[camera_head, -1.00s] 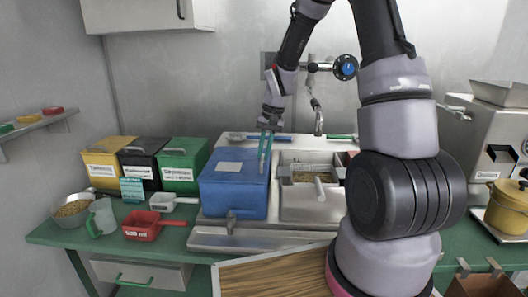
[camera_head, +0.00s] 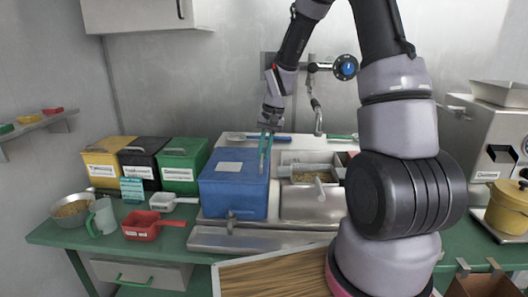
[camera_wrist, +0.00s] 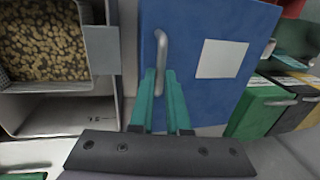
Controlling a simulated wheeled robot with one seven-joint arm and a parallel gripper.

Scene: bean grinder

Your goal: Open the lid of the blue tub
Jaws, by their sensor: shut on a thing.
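The blue tub (camera_head: 233,197) stands on the counter with its blue lid (camera_head: 235,163) down flat, as far as I can see. A white label lies on the lid, and it also shows in the wrist view (camera_wrist: 222,59). A grey metal bar handle (camera_wrist: 162,48) runs along the lid's edge in the wrist view. My gripper (camera_head: 264,165) is above the right edge of the lid, pointing down. In the wrist view its teal fingers (camera_wrist: 162,82) are close together and shut on the handle's near end. The exact contact is partly hidden by the fingers.
A metal bin of beans (camera_head: 305,178) stands right of the tub. Green (camera_head: 180,178), black and yellow tubs stand to its left. A red scoop (camera_head: 143,232), a jug and a bowl of beans (camera_head: 70,209) lie front left. A tap (camera_head: 318,118) rises behind.

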